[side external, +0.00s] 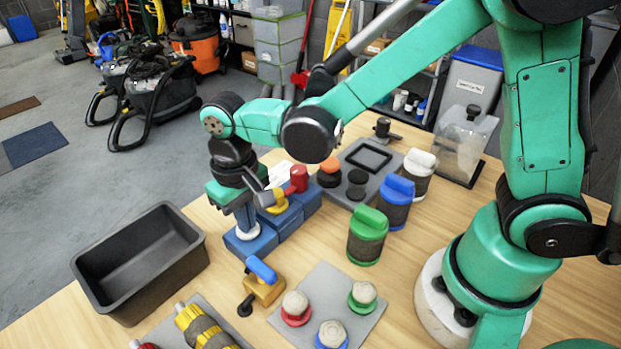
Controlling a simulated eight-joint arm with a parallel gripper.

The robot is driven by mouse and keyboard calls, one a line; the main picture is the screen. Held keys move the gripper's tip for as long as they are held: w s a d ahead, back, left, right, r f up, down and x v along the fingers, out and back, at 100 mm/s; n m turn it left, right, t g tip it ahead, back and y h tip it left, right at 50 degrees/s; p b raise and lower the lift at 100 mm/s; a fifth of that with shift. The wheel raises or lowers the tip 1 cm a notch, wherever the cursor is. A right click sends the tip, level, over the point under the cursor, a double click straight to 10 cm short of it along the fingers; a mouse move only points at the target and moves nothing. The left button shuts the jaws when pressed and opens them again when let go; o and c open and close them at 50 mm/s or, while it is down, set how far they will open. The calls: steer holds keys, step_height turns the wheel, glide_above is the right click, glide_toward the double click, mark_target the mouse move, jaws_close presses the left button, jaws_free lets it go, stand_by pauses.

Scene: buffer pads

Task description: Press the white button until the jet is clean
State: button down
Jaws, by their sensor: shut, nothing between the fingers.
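The white button (249,233) is a pale round cap on the nearest of the blue blocks (251,247). My gripper (244,222) points down over it, shut and empty. Its fingertips are at the button's top and partly cover it; I cannot tell whether the button is pushed in. Beside it, a red knob (298,178) and a yellow fitting (278,203) sit on the blue blocks. A yellow valve with a blue handle (262,283) and a dark spout stands in front of the blocks. I cannot make out any jet of liquid.
An empty black bin (138,262) stands left. A grey plate (345,277) holds red, green and blue-based pads. Green (367,238), blue (397,200) and white-topped (419,172) canisters stand behind. A clear tank (463,145) and a grey tray (396,158) are at the back.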

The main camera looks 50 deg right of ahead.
step_height(320, 180, up, 14)
stand_by(0.6)
steer(key=shift+s, duration=0.1)
stand_by(0.6)
steer(key=s+d+f+t, duration=0.2)
steer(key=d+t, duration=0.1)
steer(key=d, duration=0.3)
steer(key=s+d+f+t, duration=0.2)
steer(key=d+f+t, duration=0.1)
steer(key=d+t, duration=0.1)
steer(key=shift+s+d, duration=0.25)
steer(key=shift+d, duration=0.6)
